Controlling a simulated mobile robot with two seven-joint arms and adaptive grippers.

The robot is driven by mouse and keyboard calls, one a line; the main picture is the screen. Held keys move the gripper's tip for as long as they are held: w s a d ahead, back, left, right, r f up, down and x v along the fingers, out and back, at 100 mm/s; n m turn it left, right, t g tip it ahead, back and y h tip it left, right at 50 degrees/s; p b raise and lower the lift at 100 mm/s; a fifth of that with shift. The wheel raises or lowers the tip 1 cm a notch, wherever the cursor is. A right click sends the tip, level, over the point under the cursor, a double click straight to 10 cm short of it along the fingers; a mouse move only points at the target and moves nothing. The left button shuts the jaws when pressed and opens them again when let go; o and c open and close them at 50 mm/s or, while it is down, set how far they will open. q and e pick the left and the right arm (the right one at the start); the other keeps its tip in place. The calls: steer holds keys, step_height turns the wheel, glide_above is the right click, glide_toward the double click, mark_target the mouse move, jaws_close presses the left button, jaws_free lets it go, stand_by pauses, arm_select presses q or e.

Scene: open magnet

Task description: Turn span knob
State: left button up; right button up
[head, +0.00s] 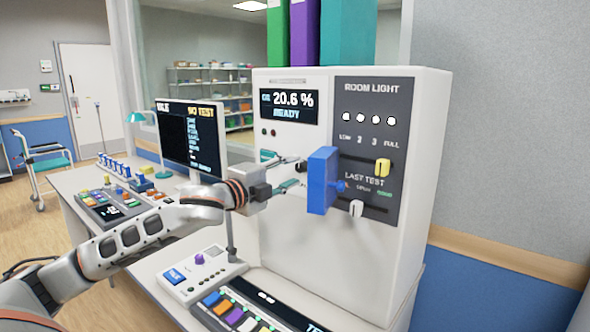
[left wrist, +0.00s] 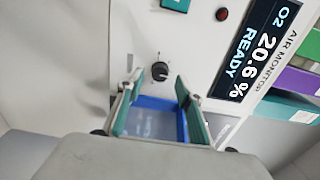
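A small round black knob (left wrist: 160,71) sits on the white front of the air monitor (head: 282,228); its label is too small to read, so I cannot tell for sure that it is the span knob. In the head view a dark knob-like shape (head: 301,165) shows by my left fingertips. My left gripper (head: 290,173) is open and empty, reaching toward the monitor front. In the left wrist view its two teal-padded fingers (left wrist: 157,85) are spread, with the knob just ahead of the gap, apparently untouched. My right gripper is not in view.
A blue block (head: 322,180) juts out from the monitor just right of my left gripper. A desk with a screen (head: 188,135), a small console (head: 200,275) and coloured keys lies below.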

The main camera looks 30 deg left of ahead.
mark_target(302, 167)
arm_select(q)
steer(key=shift+w+d, duration=0.1)
steer(key=shift+w, duration=1.2)
jaws_close()
steer(key=shift+r+p, duration=0.2)
steer(key=shift+p, duration=0.5)
steer(key=m+p, duration=0.2)
steer(key=p, duration=0.1)
steer(key=shift+m+p, duration=0.3)
steer(key=shift+p, duration=0.1)
steer(key=shift+f+m+p, duration=0.25)
steer(key=shift+m+p, duration=1.2)
steer(key=shift+m, duration=0.25)
jaws_free()
